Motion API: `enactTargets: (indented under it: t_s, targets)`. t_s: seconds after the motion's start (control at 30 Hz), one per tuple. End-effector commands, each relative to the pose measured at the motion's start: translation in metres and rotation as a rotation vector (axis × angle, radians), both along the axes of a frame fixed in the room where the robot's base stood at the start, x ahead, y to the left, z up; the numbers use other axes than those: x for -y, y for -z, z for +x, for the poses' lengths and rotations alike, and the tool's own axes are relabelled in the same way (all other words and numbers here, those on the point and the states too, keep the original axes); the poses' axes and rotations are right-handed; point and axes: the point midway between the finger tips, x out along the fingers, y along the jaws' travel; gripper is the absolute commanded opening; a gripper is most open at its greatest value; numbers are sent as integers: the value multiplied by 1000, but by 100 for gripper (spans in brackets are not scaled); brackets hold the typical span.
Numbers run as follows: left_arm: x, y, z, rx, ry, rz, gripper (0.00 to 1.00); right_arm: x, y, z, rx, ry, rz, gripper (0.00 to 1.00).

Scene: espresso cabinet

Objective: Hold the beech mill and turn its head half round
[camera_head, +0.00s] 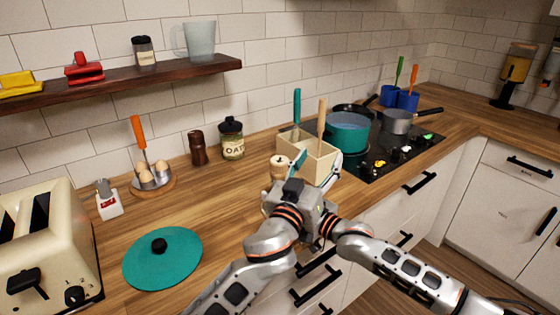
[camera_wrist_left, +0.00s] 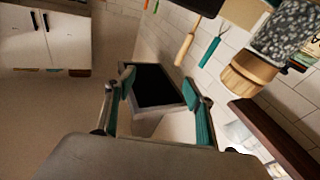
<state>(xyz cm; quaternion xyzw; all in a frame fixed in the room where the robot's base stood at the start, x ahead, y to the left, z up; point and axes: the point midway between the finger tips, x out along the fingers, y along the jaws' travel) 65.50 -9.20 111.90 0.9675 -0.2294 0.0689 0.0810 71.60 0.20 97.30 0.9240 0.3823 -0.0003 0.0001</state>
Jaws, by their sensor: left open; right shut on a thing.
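The beech mill (camera_head: 279,162) stands on the worktop in front of the wooden utensil box in the head view. Only its pale top shows clearly; its lower part is hidden behind my arms. My left gripper (camera_head: 314,163) is open in front of the box, to the right of the mill. Its fingers also show apart in the left wrist view (camera_wrist_left: 160,92), clear of the mill.
The utensil box (camera_head: 316,159) is close behind my left gripper. A teal pot (camera_head: 348,136) is on the hob to the right. An oats jar (camera_head: 232,140) and dark mill (camera_head: 198,148) stand left. A teal lid (camera_head: 162,262) lies on open worktop.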

Motion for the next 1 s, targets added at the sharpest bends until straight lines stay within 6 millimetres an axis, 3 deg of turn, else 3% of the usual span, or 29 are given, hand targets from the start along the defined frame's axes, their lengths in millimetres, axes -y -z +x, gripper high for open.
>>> enactTargets:
  t_s: [0.1, 0.3, 0.5, 0.67, 1.0]
  targets:
    - [-31, 13, -24, -36, -134, 59, 54, 0, -1, 0, 1, 0, 1, 2]
    - [-79, 28, -51, -97, -303, 144, 54, 0, -1, 0, 1, 0, 1, 2]
    - [-100, 33, -60, -127, -370, 182, 54, 0, -1, 0, 1, 0, 1, 2]
    - [-100, 33, -45, -125, -375, 186, 54, 0, -1, 0, 1, -1, 1, 2]
    - [-94, 32, 16, -123, -374, 187, 54, 0, -2, 0, 2, -1, 2, 2]
